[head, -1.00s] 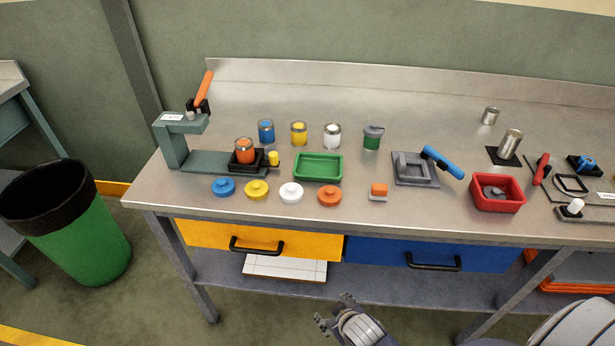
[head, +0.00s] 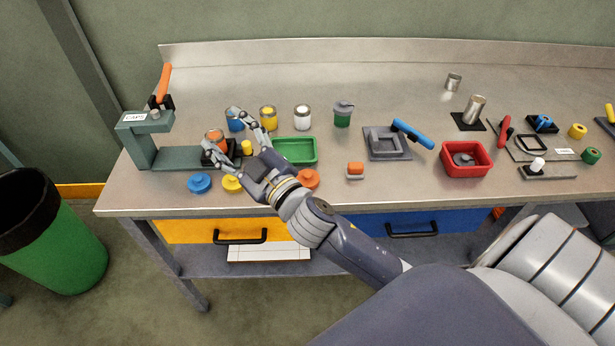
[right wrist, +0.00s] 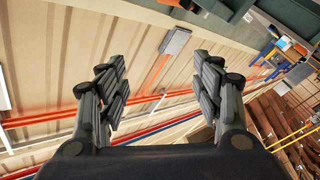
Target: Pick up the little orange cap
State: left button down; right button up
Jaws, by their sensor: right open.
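The little orange cap (head: 307,179) lies flat near the front edge of the bench in the head view, partly hidden by my right wrist. My right gripper (head: 221,136) is open, with its fingers spread, left of the orange cap and above the bench. Its fingers overlap the area of the orange tin (head: 215,138) in the picture; I cannot tell whether they touch anything. In the right wrist view the open fingers (right wrist: 162,85) have nothing between them, and no cap shows there. My left gripper is not in view.
Blue (head: 200,183) and yellow (head: 232,183) caps lie left of the orange cap. The green tray (head: 312,160) is behind it. An orange-topped block (head: 355,169) stands to the right. The teal press (head: 140,145) is at far left. A red bin (head: 465,170) stands further right.

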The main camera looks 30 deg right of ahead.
jog(key=a+r+n+y, duration=0.7)
jog(key=n+y, duration=0.2)
jog(key=a+n+g+y, duration=0.4)
jog(key=n, duration=0.1)
jog(key=n+g+h+p, duration=0.2)
jog(key=n+g+h, duration=0.6)
jog(key=g+h, duration=0.8)
send_over(308, 174)
jog(key=f, duration=1.8)
jog(key=shift+w+d+f, duration=0.15)
jog(key=shift+w+f, duration=0.15)
jog(key=shift+f, duration=0.35)
jog(key=f, duration=0.1)
jog(key=f+p, duration=0.1)
jog(key=f, duration=0.1)
jog(key=f+p, duration=0.1)
jog(key=shift+s+a+f, duration=0.2)
jog(key=shift+s+f, duration=0.1)
jog(key=shift+f, duration=0.4)
jog(key=c, duration=0.5)
